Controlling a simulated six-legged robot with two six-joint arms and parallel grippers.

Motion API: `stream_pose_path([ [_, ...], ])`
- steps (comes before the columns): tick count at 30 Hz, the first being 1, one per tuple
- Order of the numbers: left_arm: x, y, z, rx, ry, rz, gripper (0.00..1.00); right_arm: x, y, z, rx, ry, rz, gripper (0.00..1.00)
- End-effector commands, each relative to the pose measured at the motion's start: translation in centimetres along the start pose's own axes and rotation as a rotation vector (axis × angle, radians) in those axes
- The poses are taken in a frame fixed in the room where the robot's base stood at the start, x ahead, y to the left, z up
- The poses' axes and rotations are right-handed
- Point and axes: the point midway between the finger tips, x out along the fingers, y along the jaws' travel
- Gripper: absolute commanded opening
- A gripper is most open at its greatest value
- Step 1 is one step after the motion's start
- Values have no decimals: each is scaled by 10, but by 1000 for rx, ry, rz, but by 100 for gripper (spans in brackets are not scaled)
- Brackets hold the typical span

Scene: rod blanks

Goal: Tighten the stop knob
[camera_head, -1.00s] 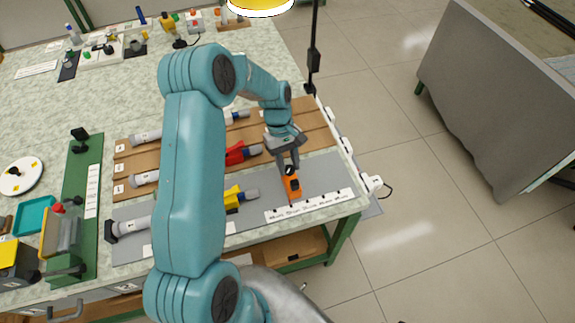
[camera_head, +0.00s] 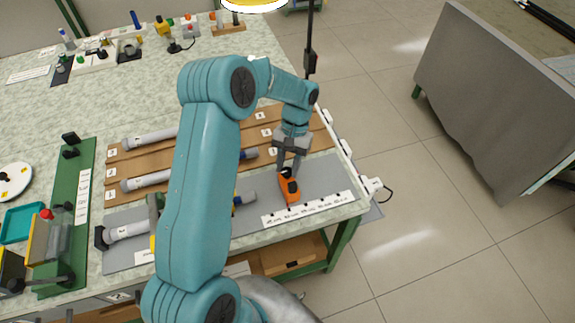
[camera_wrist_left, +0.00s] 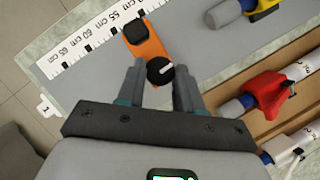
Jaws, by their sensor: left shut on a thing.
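The orange stop block (camera_head: 291,194) sits on the grey strip near the table's right front, beside the white scale (camera_head: 305,208). In the wrist view the stop (camera_wrist_left: 148,47) carries a round black knob (camera_wrist_left: 160,71) with a white line on top. My left gripper (camera_head: 288,170) is at the stop, pointing down. In the wrist view the fingers of my left gripper (camera_wrist_left: 158,68) stand on either side of the knob and are shut on it. My right gripper is not in view.
Grey rods (camera_head: 148,181) lie on brown boards and the grey strip, partly hidden by my arm. A red clamp (camera_wrist_left: 268,93) and a yellow clamp (camera_wrist_left: 265,6) are close by in the wrist view. A green fixture (camera_head: 70,215) stands at left.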

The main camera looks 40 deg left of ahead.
Motion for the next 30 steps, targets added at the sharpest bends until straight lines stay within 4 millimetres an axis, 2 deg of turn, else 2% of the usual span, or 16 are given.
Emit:
stream_pose_path([
  [9,-4,0,-1,81,11,-36,5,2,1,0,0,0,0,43],
  [23,-4,0,-1,91,10,-41,5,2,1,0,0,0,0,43],
  [24,-4,0,-1,91,10,-41,42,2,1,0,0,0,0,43],
  [26,-4,0,-1,91,9,-40,61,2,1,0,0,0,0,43],
  [30,-2,0,-1,91,6,-40,61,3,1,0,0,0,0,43],
])
